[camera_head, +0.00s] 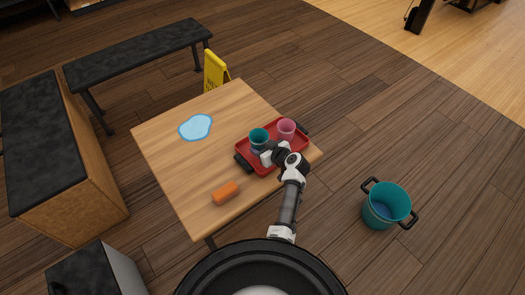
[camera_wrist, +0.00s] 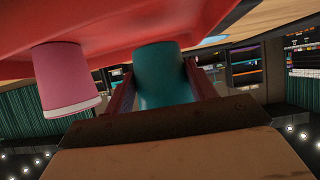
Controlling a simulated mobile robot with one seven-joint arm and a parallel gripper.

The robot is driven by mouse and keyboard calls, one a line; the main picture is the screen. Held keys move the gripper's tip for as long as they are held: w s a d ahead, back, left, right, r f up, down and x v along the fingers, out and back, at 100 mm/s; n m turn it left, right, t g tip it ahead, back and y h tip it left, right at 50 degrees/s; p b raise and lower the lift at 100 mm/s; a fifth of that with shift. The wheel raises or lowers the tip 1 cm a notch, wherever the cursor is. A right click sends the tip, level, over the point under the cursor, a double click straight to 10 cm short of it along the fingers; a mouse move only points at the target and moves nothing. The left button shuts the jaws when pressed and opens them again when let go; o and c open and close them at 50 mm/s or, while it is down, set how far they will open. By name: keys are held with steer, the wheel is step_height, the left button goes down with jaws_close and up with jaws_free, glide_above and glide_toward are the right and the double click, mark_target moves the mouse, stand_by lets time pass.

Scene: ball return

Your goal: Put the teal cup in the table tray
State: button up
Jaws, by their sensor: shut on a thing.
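The teal cup (camera_head: 259,136) is upright at the left part of the red table tray (camera_head: 262,170). My gripper (camera_head: 265,150) is shut on it from the near side. In the wrist view, which looks upside down, the teal cup (camera_wrist: 160,75) is between my two fingers (camera_wrist: 157,85). There its base end meets the red of the tray (camera_wrist: 100,25), but I cannot tell if it rests fully on the tray floor. My gripper hides part of the tray in the head view.
A pink cup (camera_head: 286,128) stands in the tray, right of the teal cup. An orange sponge-like block (camera_head: 225,193) and a blue puddle-like patch (camera_head: 196,127) are on the wooden table (camera_head: 180,165). A yellow sign (camera_head: 215,70) stands behind; a teal pot (camera_head: 386,206) is on the floor.

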steer(key=shift+f, duration=1.35)
steer(key=shift+f+b, duration=0.25)
steer(key=shift+b, duration=0.15)
steer(key=o, duration=1)
